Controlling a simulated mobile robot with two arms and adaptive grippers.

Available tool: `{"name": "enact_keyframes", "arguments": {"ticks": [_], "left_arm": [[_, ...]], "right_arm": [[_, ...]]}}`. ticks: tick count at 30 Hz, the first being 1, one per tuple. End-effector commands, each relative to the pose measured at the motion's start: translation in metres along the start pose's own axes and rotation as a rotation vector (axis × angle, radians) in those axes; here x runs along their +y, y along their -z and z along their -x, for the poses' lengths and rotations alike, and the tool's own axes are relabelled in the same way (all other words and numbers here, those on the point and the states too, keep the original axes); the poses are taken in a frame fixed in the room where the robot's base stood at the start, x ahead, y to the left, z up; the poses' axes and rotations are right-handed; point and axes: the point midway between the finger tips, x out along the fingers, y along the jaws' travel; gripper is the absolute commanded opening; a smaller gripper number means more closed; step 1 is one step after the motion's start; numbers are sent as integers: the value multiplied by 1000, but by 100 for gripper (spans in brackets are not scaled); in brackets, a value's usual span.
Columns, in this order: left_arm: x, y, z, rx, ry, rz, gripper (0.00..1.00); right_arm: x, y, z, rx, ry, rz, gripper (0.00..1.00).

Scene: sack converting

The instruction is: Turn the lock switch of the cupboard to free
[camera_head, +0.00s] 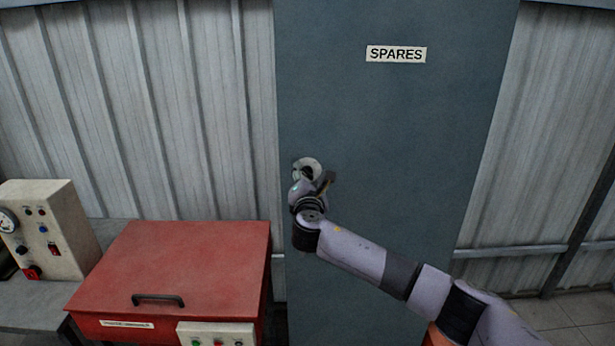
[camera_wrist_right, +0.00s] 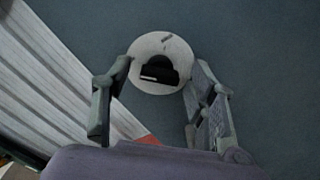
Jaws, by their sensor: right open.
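The cupboard (camera_head: 390,120) is a tall blue-grey door with a SPARES label. Its lock switch is a black knob (camera_wrist_right: 158,70) on a round pale plate (camera_wrist_right: 145,47), near the door's left edge. In the head view the plate (camera_head: 307,165) shows only in part behind my wrist. My right gripper (camera_wrist_right: 160,88) is open, with one finger on each side of the plate and the knob between them in the picture. I cannot tell whether the fingers touch it. In the head view the right gripper (camera_head: 314,178) is at the plate. My left gripper is not in view.
A red machine cover (camera_head: 185,265) with a black handle stands at the lower left, with a small button box (camera_head: 215,334) in front. A beige control box (camera_head: 45,230) stands further left. Corrugated wall panels flank the cupboard. The door above my arm is clear.

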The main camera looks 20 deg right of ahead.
Motion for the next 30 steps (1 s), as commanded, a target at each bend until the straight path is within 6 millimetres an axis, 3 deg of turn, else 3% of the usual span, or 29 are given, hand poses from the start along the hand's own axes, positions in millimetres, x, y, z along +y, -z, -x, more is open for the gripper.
{"name": "enact_keyframes", "arguments": {"ticks": [4, 25, 30], "left_arm": [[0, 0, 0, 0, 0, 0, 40], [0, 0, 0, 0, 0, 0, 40], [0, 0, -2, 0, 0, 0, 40]], "right_arm": [[0, 0, 0, 0, 0, 0, 51], [0, 0, 0, 0, 1, 0, 4], [-1, 1, 0, 0, 1, -8, 4]]}}
